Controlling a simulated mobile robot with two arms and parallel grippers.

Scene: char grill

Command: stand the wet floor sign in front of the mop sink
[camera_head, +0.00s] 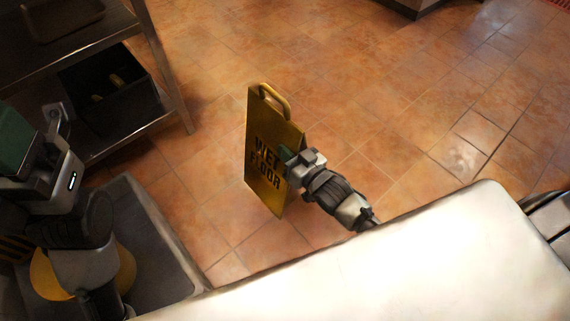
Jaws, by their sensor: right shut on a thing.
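The yellow wet floor sign (262,135) is upright in the middle of the view, with a loop handle at its top and dark "WET FLOOR" lettering. My right gripper (291,158) is shut on the sign's right edge. I cannot tell whether the sign's foot touches the tiles. A grey basin at the lower left looks like the mop sink (165,232); the sign is to its right, apart from it. My left arm is at the far left, over the basin; its gripper's fingertips are not clearly seen.
A metal shelf unit (168,75) stands at the upper left, with a black bin (110,100) on its lower shelf and a brown tray (62,15) above. A yellow round thing (50,278) shows in the basin. Tiled floor (380,90) is clear beyond and right of the sign.

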